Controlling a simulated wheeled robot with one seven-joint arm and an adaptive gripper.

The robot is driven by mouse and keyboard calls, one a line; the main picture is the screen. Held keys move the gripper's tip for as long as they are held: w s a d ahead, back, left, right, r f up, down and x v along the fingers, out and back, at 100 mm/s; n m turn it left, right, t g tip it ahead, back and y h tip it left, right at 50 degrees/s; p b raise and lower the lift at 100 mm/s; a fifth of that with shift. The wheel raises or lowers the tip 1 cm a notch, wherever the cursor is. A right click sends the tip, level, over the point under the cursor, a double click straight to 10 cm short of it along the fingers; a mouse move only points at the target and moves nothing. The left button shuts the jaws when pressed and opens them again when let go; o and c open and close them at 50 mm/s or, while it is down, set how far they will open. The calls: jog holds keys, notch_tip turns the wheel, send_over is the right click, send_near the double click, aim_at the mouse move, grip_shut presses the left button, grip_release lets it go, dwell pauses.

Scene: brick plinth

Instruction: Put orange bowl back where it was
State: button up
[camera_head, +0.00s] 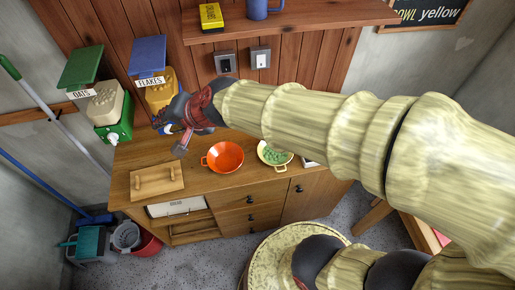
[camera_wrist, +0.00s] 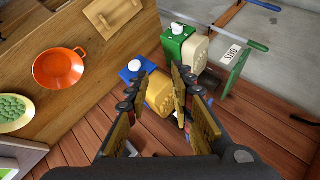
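The orange bowl (camera_head: 223,157) sits upright on the wooden counter, left of a yellow bowl (camera_head: 285,166) that holds green pieces. It looks empty. In the wrist view the orange bowl (camera_wrist: 60,68) lies on the counter at the left, with the yellow bowl (camera_wrist: 12,125) below it. My gripper (camera_head: 183,143) is up by the dispensers, left of and above the orange bowl. In the wrist view my gripper (camera_wrist: 160,95) is open, its fingers apart and nothing held. The FLAKES dispenser (camera_wrist: 160,97), yellow with a blue spout, shows beyond the gap.
The FLAKES dispenser (camera_head: 160,95) and green OATS dispenser (camera_head: 107,108) hang on the wall with lids raised. A wooden board (camera_head: 156,182) lies on the counter (camera_head: 190,172). A shelf (camera_head: 300,20) holds a yellow box and blue mug.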

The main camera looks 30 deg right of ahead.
jog(key=s+d+n+g+h, duration=0.2)
jog(key=s+d+n+h, duration=0.2)
jog(key=s+d+n, duration=0.4)
jog(key=s+d, duration=0.7)
jog(key=s, duration=0.2)
jog(key=shift+s+f+g+h, duration=0.2)
jog(key=shift+s+g+h, duration=0.1)
jog(key=shift+s+g, duration=0.1)
jog(key=shift+d+f, duration=0.1)
notch_tip(320, 180, down, 8)
jog(key=b, duration=0.8)
